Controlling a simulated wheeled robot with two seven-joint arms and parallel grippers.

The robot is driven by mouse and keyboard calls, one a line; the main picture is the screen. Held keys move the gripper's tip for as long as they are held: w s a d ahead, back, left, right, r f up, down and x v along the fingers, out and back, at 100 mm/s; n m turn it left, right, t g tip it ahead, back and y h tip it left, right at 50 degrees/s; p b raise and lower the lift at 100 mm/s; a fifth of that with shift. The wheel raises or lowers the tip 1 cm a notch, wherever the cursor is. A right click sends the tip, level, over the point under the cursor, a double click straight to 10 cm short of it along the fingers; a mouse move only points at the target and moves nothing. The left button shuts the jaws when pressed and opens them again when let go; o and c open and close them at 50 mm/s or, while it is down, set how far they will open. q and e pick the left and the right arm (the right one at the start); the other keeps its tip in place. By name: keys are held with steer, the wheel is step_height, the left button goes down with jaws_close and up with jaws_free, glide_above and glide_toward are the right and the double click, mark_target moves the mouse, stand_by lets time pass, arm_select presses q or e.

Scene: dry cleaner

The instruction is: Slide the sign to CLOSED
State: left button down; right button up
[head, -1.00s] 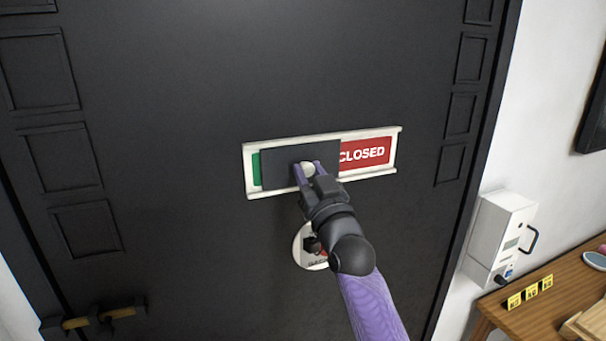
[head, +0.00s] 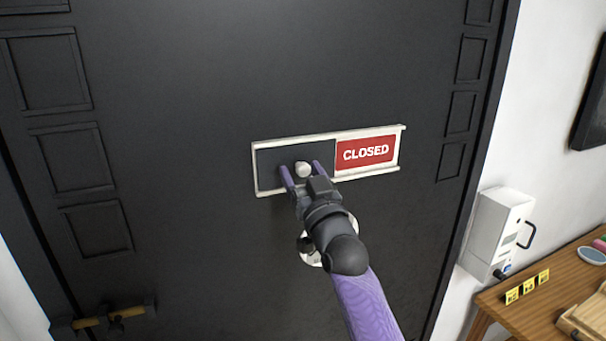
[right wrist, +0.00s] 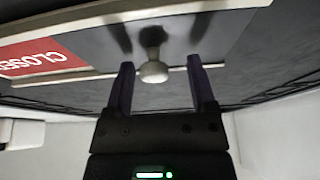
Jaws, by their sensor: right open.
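The sign (head: 400,134) is a pale frame on the dark door. Its dark sliding panel (head: 275,158) sits at the left end of the frame and covers that half. The red CLOSED field (head: 365,152) shows in full at the right. A pale round knob (head: 303,170) sticks out of the panel. My right gripper (head: 303,172) is open, with its purple fingers on either side of the knob. In the right wrist view the knob (right wrist: 153,72) stands between the spread fingers (right wrist: 162,85), with gaps on both sides. My left gripper is not in view.
A round white plate (head: 312,258) on the door is partly hidden behind my right arm. A white box (head: 497,235) hangs on the wall at right, above a wooden table (head: 525,312). A latch (head: 105,319) is low on the door at left.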

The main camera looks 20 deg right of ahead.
steer(key=b+v, duration=0.2)
steer(key=v, duration=0.8)
steer(key=shift+b, duration=0.4)
